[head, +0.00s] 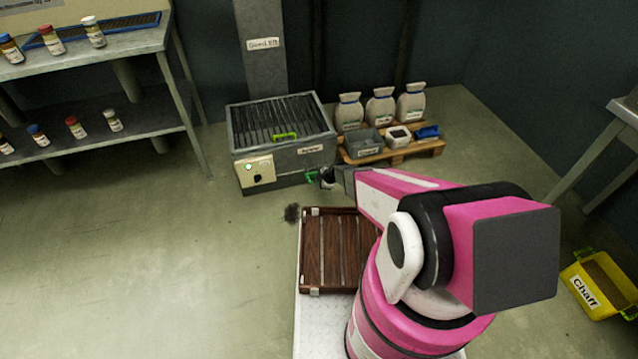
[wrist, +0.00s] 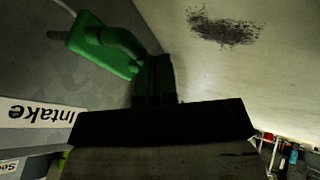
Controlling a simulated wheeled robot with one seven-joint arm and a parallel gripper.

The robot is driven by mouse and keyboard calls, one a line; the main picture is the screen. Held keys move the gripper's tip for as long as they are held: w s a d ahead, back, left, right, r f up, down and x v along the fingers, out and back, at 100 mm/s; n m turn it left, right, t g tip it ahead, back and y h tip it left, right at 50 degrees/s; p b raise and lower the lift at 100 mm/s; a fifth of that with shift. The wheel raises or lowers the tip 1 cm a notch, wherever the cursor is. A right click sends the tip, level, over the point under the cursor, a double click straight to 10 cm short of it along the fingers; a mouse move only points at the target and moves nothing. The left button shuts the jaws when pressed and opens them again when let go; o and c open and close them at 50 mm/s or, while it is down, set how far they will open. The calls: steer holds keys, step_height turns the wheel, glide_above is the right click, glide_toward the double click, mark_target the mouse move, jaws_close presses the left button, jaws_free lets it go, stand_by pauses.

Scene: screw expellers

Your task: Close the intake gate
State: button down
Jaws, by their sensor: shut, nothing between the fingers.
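The grey machine (head: 300,160) stands on the floor at the centre of the head view, with a slatted top. A green handle (head: 312,177) shows low on its front right, right beside my gripper (head: 328,179). In the wrist view the green handle (wrist: 108,45) is large and close, beyond my gripper's dark end. An "Intake" label (wrist: 40,113) is seen upside down on the grey panel next to it. My gripper is shut and holds nothing. I cannot tell whether it touches the handle. The gate plate itself cannot be made out.
A lime handle (head: 285,136) lies on the machine's top, and a control box (head: 255,172) is on its front left. A pallet (head: 400,153) with sacks and bins stands close right. A wooden slatted tray (head: 335,250) is nearer me. Floor at left is clear.

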mark_target(315, 174)
steer(key=shift+w, duration=0.1)
steer(key=w, duration=0.2)
steer(key=w+a, duration=0.1)
steer(key=w, duration=0.2)
steer(key=shift+w+a, duration=0.3)
steer(key=shift+a, duration=0.05)
steer(key=shift+w, duration=0.1)
